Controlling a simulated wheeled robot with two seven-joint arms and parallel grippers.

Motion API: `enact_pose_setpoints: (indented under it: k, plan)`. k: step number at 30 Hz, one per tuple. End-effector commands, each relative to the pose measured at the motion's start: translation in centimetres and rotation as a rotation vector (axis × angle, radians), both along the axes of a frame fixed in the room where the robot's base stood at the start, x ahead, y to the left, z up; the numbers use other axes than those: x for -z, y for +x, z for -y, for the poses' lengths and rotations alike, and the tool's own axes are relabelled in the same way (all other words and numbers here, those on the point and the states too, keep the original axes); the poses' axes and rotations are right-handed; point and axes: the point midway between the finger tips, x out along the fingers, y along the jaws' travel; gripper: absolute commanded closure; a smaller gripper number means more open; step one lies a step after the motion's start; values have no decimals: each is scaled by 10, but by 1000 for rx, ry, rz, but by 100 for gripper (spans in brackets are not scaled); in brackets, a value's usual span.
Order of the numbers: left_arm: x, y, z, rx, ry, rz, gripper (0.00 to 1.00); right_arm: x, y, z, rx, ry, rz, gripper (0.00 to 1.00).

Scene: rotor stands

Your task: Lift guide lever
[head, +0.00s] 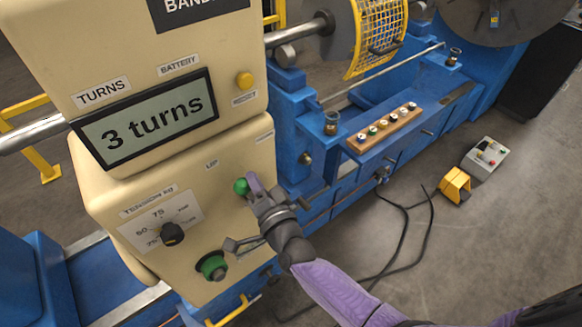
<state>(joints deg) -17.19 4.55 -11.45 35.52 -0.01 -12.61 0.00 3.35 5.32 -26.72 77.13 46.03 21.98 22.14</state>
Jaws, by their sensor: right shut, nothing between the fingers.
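My right gripper (255,186) is shut and empty at the front of the cream control box (130,208). Its tip is beside a green round knob (240,187) under a label reading "UP", and seems to touch it; the gripper hides part of that area. Lower on the box is a second green knob (212,265) with a dark collar. A grey metal piece (240,243) shows just below my gripper; I cannot tell if it is the guide lever. My left gripper is not in view.
The box carries a display (145,120) reading "3 turns", a yellow reset button (244,79) and a black tension dial (172,234). A blue machine bed (345,170) with a wooden button strip (385,128) lies behind. A yellow pedal (455,186) and dark cables (405,215) lie on the floor.

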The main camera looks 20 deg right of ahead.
Motion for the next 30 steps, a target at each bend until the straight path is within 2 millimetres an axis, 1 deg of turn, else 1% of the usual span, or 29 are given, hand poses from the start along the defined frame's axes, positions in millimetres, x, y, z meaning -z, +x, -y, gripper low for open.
enact_pose_setpoints:
  k: [4, 12, 26, 30]
  plan:
    - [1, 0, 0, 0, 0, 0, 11, 2, -3, -7, -1, -57, 20, 100]
    - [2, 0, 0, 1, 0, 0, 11, 3, -5, -13, 0, -112, 39, 100]
    - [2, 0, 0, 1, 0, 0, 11, 3, -5, -14, -1, -119, 42, 100]
    - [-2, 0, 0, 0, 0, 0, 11, -2, -3, -13, 0, -118, 42, 100]
